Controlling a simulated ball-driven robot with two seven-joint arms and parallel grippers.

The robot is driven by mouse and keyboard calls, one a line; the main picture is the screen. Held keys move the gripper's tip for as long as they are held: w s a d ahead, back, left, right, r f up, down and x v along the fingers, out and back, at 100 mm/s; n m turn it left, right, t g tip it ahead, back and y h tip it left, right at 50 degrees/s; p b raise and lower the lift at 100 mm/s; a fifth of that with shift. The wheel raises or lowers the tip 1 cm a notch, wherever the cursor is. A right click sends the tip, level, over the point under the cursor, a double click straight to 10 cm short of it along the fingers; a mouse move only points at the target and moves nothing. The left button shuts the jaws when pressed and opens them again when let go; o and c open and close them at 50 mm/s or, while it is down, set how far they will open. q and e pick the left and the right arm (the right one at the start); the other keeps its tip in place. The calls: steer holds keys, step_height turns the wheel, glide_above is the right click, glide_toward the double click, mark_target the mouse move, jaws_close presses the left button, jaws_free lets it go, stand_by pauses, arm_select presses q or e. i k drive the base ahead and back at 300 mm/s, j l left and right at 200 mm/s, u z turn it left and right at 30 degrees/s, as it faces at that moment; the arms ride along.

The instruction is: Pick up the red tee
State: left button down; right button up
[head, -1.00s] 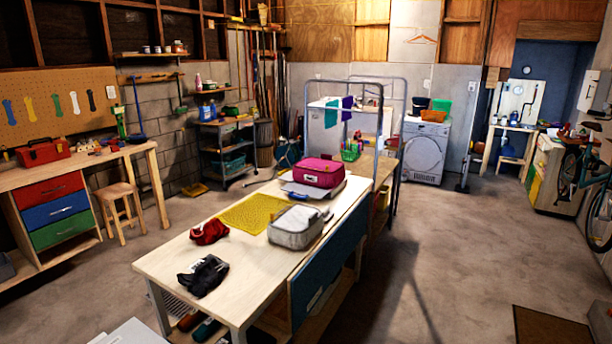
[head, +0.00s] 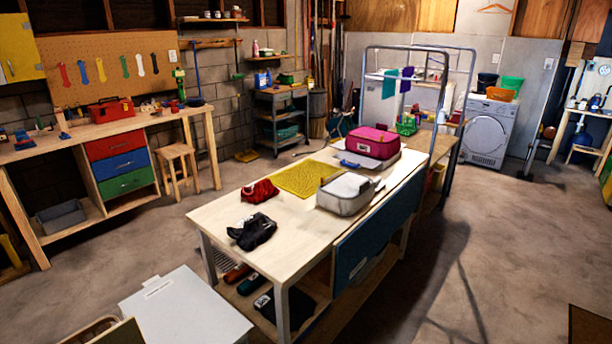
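A crumpled red cloth (head: 260,191), which looks like the red tee, lies on the near left part of the long wooden table (head: 221,214). A crumpled black cloth (head: 252,232) lies just in front of it, nearer the table's near end. A yellow textured mat (head: 303,178) lies behind and to the right of the red cloth. Neither of my grippers shows in the head view.
A grey soft case (head: 345,195) and a pink case (head: 372,142) sit on the table. A white lidded box (head: 186,308) stands on the floor at the near left. A workbench (head: 80,143) and a stool (head: 177,160) line the left wall. Floor is clear right of the table.

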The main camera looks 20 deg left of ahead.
mark_target(261, 190)
steer(key=i+l+u, duration=0.1)
steer(key=i, duration=0.35)
steer(key=i+l+u, duration=0.1)
steer(key=i+l, duration=0.2)
steer(key=i, duration=0.15)
steer(key=i+l+u, duration=0.1)
steer(key=i+l, duration=0.15)
steer(key=i, duration=0.2)
